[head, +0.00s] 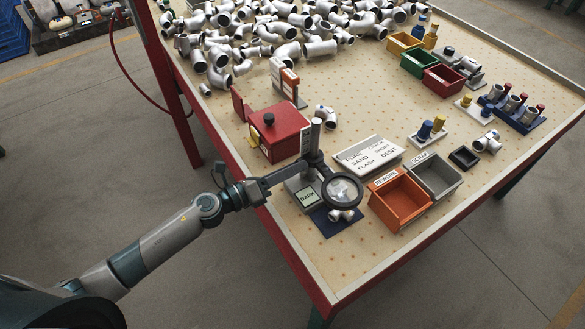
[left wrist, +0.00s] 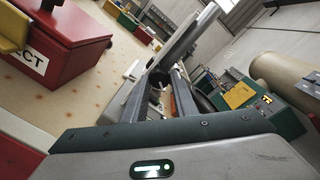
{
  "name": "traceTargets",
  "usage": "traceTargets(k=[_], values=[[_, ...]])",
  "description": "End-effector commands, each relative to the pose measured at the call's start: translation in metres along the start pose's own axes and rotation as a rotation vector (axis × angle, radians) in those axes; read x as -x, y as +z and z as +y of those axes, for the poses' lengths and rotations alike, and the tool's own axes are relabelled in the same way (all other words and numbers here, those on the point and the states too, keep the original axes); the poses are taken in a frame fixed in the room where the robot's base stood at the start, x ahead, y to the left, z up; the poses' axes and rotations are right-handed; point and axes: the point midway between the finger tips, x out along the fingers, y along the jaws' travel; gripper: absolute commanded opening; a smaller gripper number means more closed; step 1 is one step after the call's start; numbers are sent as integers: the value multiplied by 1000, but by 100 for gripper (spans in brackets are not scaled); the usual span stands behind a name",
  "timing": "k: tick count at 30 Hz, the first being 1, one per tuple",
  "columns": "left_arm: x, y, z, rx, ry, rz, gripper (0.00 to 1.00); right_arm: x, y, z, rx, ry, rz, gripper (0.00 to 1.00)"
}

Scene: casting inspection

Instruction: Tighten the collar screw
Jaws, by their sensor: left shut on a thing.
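A magnifier (head: 342,191) with a round dark rim hangs from a grey upright post (head: 316,135) near the table's front left edge. A dark collar (head: 316,158) sits around the post. My left gripper (head: 301,167) reaches in from the left with its fingertips at the collar. It is shut on a small part there, apparently the collar screw, which its fingers hide in the head view. In the left wrist view the fingers (left wrist: 167,88) reach forward around a dark part; how far the screw is turned cannot be seen. My right gripper is not in view.
A red box (head: 277,131) stands just behind the post. An orange rework bin (head: 399,201) and a grey scrap bin (head: 436,176) stand to the right. The front corner is clear.

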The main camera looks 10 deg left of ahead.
Motion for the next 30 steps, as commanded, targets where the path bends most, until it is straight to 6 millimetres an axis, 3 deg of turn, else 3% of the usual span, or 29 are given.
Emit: traceTargets(k=[4,5,7,22,30], values=[[1,-2,1,0,2,3,3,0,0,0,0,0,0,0],[1,-2,1,0,2,3,28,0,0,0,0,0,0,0],[1,-2,1,0,2,3,44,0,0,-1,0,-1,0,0],[2,-1,1,1,0,1,44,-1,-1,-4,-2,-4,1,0],[24,-2,2,0,1,2,44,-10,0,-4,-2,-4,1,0]])
